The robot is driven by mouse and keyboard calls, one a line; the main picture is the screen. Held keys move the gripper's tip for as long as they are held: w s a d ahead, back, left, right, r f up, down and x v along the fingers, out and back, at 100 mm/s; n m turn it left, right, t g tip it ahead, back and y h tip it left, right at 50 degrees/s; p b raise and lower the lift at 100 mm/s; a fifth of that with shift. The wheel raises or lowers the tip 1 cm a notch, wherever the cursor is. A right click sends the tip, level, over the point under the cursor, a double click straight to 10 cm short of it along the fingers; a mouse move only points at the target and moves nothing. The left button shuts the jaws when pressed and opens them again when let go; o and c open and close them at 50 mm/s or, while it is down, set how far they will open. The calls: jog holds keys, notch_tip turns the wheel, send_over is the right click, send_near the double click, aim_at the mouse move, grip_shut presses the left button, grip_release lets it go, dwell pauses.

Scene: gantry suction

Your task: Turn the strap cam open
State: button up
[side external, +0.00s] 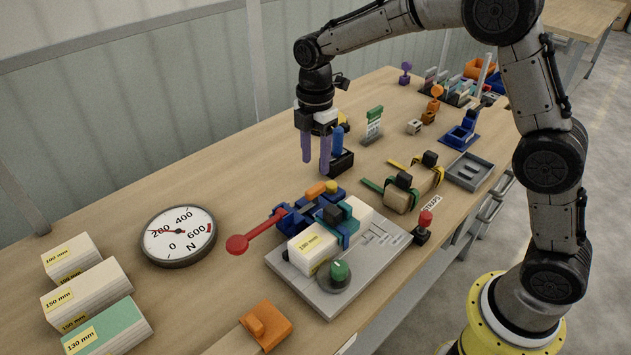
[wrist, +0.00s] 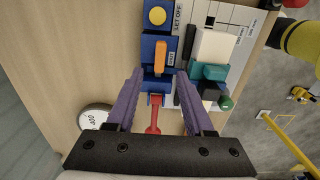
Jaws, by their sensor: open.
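My gripper (side external: 316,168) is open and empty, its two purple fingers pointing down above the bench, behind the blue clamp fixture (side external: 290,217). In the wrist view the fingertips (wrist: 158,76) frame the fixture's blue body, with an orange lever (wrist: 160,56) just beyond them. The orange lever (side external: 317,190) also shows in the side view, beside a yellow button (side external: 331,187). I cannot tell which part is the strap cam.
A red-knobbed handle (side external: 238,245) sticks out left from the fixture. A round force gauge (side external: 178,235) lies left of it. A black block with a blue post (side external: 338,160) stands close to my fingers. A grey tray (side external: 469,171) lies at the right edge. Bare bench lies behind the gauge.

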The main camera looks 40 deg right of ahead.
aim_at(315, 187)
notch_tip(315, 187, down, 7)
jog(key=shift+f, duration=0.1)
jog(key=shift+c, duration=0.3)
grip_shut()
